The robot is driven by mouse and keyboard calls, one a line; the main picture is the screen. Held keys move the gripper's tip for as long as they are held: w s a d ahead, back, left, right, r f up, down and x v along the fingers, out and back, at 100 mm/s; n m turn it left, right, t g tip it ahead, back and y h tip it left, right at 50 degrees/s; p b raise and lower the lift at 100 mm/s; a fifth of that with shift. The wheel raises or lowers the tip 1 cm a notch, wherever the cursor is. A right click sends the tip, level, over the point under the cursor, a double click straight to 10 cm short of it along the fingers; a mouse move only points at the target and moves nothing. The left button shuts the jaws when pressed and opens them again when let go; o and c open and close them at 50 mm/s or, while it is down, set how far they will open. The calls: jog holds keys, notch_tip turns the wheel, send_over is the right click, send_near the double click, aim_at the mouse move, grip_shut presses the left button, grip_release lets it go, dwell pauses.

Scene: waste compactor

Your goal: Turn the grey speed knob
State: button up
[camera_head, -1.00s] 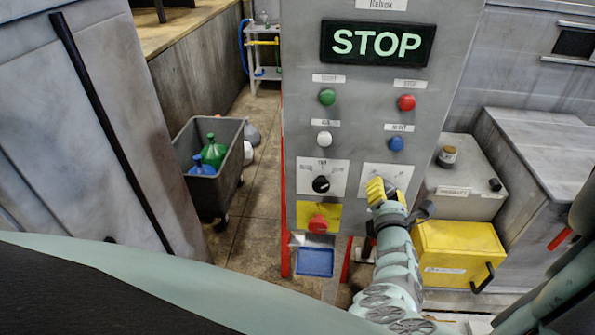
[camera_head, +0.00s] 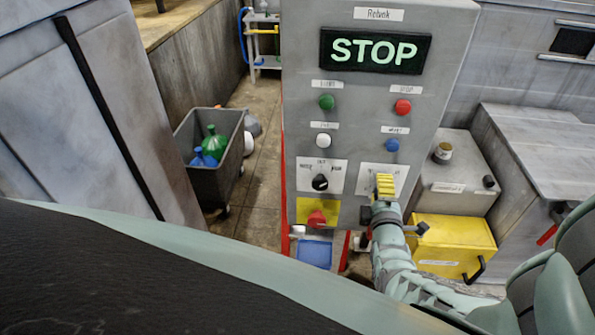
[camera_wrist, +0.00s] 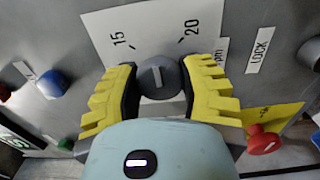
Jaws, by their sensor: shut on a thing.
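The grey speed knob (camera_wrist: 154,77) sits between the two yellow fingers of my gripper (camera_head: 384,186) in the wrist view. The fingers touch it from both sides and are shut on it. A white line on its face runs roughly up and down in that view. The white scale plate (camera_wrist: 137,28) behind it shows the marks 15 and 20. In the head view my gripper hides the knob, and only part of its plate (camera_head: 399,172) shows on the grey control panel (camera_head: 365,105).
A black selector knob (camera_head: 320,182) and a red button on yellow (camera_head: 317,218) are left of my gripper. Green (camera_head: 327,102), red (camera_head: 403,106), white (camera_head: 323,141) and blue (camera_head: 392,145) buttons are above. A yellow box (camera_head: 450,245) stands right of my arm.

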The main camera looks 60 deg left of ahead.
jog(key=m+b, duration=0.1)
jog(key=m, duration=0.2)
jog(key=shift+f, duration=0.1)
jog(key=shift+m, duration=0.7)
jog(key=o, duration=1.2)
jog(key=shift+v, duration=3.8)
